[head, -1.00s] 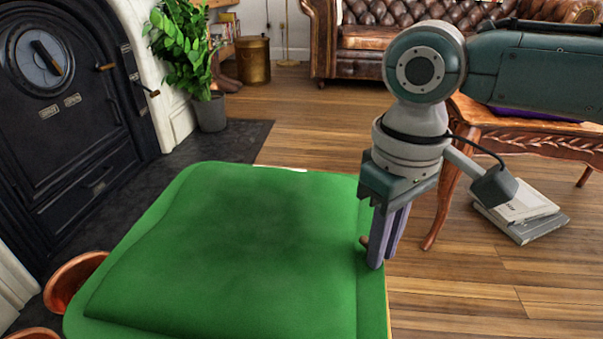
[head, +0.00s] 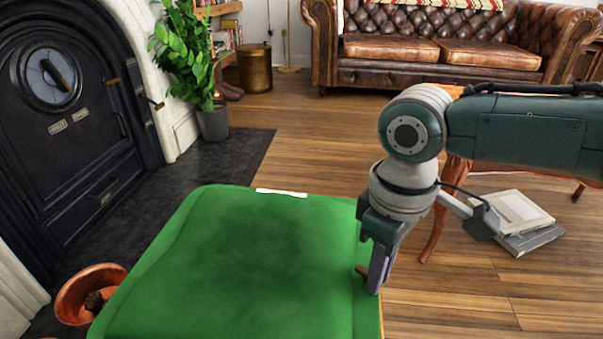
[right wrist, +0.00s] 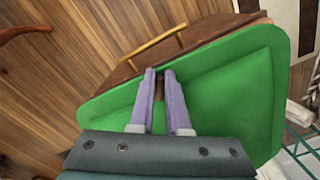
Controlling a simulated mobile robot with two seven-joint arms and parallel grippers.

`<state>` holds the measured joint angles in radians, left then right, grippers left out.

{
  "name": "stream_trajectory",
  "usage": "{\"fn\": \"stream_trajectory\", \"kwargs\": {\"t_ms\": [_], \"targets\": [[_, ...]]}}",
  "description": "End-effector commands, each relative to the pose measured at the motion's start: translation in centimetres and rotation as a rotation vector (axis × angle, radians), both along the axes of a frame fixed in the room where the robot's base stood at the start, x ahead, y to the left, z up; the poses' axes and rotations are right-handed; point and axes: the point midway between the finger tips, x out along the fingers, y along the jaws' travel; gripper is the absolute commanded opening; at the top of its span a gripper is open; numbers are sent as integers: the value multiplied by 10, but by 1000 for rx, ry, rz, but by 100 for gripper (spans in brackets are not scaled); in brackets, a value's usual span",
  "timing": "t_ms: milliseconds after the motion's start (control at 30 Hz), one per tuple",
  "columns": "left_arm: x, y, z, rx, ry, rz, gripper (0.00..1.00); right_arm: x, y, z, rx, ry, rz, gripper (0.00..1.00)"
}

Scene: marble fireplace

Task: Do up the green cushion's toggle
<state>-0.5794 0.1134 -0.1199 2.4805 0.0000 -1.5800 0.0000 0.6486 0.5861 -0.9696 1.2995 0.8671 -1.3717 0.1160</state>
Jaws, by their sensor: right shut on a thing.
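The green cushion (head: 245,260) lies flat in the lower middle of the head view, and it also shows in the right wrist view (right wrist: 225,95). My right gripper (head: 375,286) points down at the cushion's right edge. Its purple fingers are close together in the right wrist view (right wrist: 160,76), shut on a small brown piece, seemingly the toggle (right wrist: 159,90). The brown toggle (head: 362,271) sticks out left of the fingers in the head view. A thin yellow strip (right wrist: 157,46), perhaps a loop, arches beyond the fingertips over a brown edge. My left gripper is not in view.
A copper bowl (head: 78,299) stands left of the cushion, near the black fireplace (head: 75,150). Books (head: 515,215) lie on the floor at right, by a wooden table leg (head: 441,225). A white object (head: 281,193) shows at the cushion's far edge. Open floor lies behind.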

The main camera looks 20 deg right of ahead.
Motion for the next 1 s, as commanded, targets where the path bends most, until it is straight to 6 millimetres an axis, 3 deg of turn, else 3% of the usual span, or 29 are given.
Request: {"fn": "stream_trajectory", "kwargs": {"t_ms": [33,100,500,1000], "targets": [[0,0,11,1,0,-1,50,-1,0,5,1,4,39,0],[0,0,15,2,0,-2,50,0,-1,4,0,2,99,0],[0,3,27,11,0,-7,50,4,-5,1,2,1,410,0],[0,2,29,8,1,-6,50,7,-7,0,1,-1,568,0]]}}
